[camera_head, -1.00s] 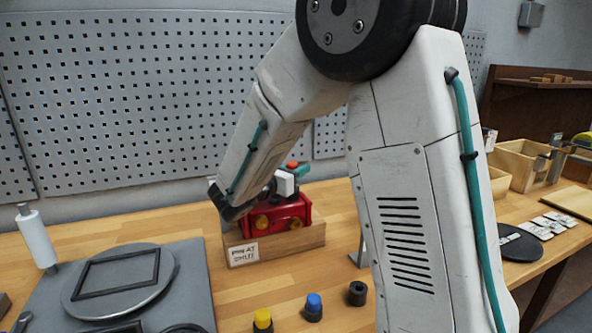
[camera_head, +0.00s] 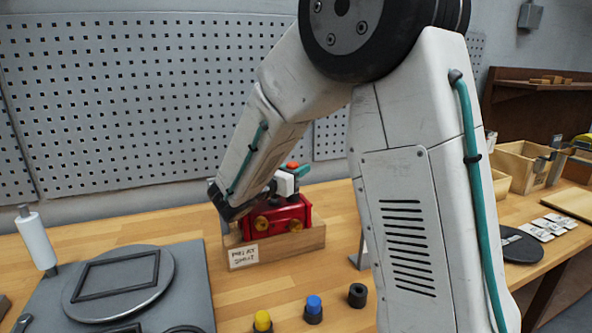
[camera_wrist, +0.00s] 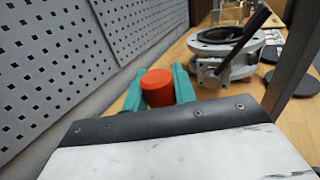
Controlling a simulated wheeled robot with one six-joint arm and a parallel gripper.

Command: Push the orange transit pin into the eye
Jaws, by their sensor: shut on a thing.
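The orange pin (camera_wrist: 157,88) shows in the wrist view as a round-topped orange cylinder between the two teal fingers of my gripper (camera_wrist: 158,80). My gripper is shut on it. In the head view a bit of orange (camera_head: 293,165) shows beside a teal finger, above the red valve actuator (camera_head: 291,213). The actuator has yellow-brown round fittings and sits in a wooden cradle (camera_head: 300,243) with a handwritten label. My arm covers part of the actuator. The eye and the pin's lower end are hidden, so I cannot tell how they line up.
Yellow-topped (camera_head: 262,320), blue-topped (camera_head: 313,308) and black (camera_head: 357,295) small pieces stand in front. A grey round turntable (camera_head: 165,272) lies left. The wrist view shows a grey flanged body (camera_wrist: 225,50) with a dark lever. A perforated panel (camera_head: 130,100) closes the back.

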